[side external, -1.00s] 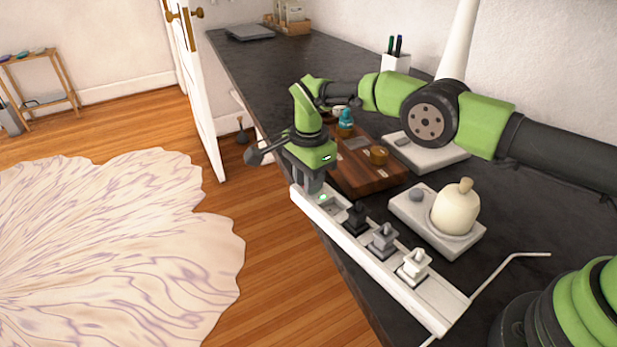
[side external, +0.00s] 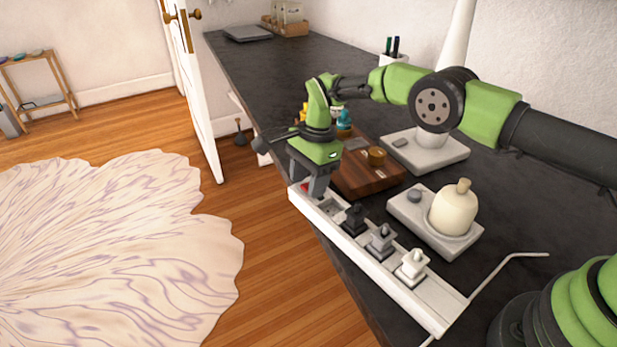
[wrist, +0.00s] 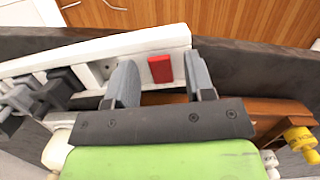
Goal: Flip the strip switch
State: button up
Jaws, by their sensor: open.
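The white power strip (side external: 385,273) lies along the counter's front edge. Its red switch (wrist: 160,69) is at the strip's far end and shows between my fingers in the wrist view. In the side view the red switch (side external: 305,187) is small and partly hidden by my gripper. My gripper (side external: 307,186) is open above the far end, with one finger to each side of the switch. In the wrist view my gripper (wrist: 160,63) holds nothing. Whether a fingertip touches the switch or strip cannot be told.
A black plug (side external: 354,218), a grey plug (side external: 380,238) and a white plug (side external: 412,264) sit in the strip. A wooden board (side external: 368,182) and a tray with a cream jar (side external: 454,209) stand behind.

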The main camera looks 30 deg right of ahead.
jog(key=shift+r, duration=0.1)
notch_tip(320, 180, up, 10)
jog(key=d, duration=0.2)
jog(key=shift+f, duration=0.2)
jog(key=shift+w, duration=0.1)
jog(key=s+d+r+n+t, duration=0.25)
jog(key=s+r, duration=0.25)
jog(key=r, duration=0.4)
jog(key=s+d+r+n+t, duration=0.15)
jog(key=s+r+n, duration=0.35)
jog(key=r, duration=0.5)
jog(key=s+d+n+t, duration=0.1)
jog(key=s+n, duration=0.1)
jog(key=s, duration=0.8)
jog(key=s+d+f+n+t, duration=0.1)
jog(key=s+d+n+t, duration=0.1)
jog(key=s, duration=0.8)
jog(key=shift+f+n, duration=0.3)
jog(key=shift+n, duration=0.25)
